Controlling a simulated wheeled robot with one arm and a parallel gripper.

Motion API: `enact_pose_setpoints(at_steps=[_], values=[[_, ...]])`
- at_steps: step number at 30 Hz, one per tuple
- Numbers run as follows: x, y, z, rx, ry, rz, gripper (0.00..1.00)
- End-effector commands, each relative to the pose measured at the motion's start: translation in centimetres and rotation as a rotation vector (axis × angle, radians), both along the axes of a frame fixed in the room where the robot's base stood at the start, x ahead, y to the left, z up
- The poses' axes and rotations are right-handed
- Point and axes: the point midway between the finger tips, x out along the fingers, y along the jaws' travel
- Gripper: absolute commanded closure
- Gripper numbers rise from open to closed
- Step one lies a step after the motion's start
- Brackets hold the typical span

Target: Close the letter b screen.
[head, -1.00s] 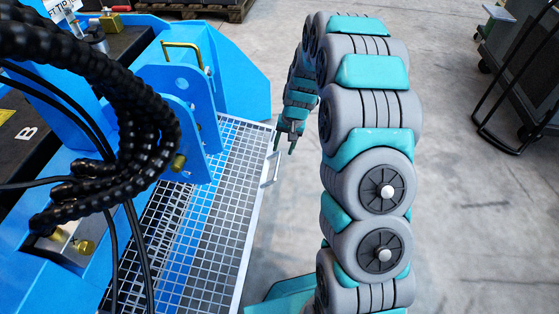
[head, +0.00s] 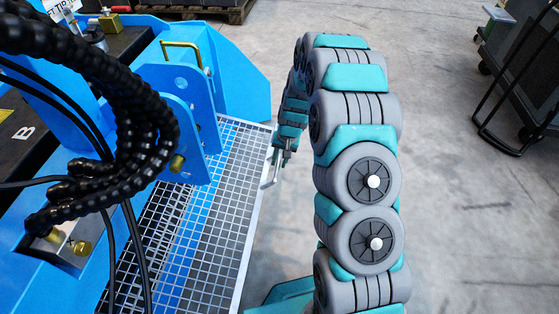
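The screen (head: 207,228) is a white wire-mesh panel in a pale metal frame, standing out from the side of the blue machine. A white plate with the letter B (head: 22,133) is on the machine's dark top at the left. A slim pale bar handle (head: 275,170) sits on the screen's right edge. My gripper (head: 285,158) points down right beside this handle, near the screen's far right corner. Its fingers are small and partly overlap the handle, so I cannot tell whether they touch it or how far apart they are.
The blue machine (head: 240,75) with its brackets and a brass handle (head: 181,52) borders the screen. Black hoses (head: 140,130) hang over the screen's left part. A dark cart (head: 520,75) stands at the far right. The grey floor between is clear.

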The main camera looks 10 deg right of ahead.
Motion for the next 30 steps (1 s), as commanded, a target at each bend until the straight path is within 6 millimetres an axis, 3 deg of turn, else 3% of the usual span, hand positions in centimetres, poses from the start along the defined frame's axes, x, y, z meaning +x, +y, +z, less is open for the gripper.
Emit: enact_pose_setpoints(at_steps=[8,30], values=[[0.00,0.00,0.01,0.000,0.000,0.000,1.00],[-0.02,-0.02,0.02,0.000,0.000,0.000,1.00]])
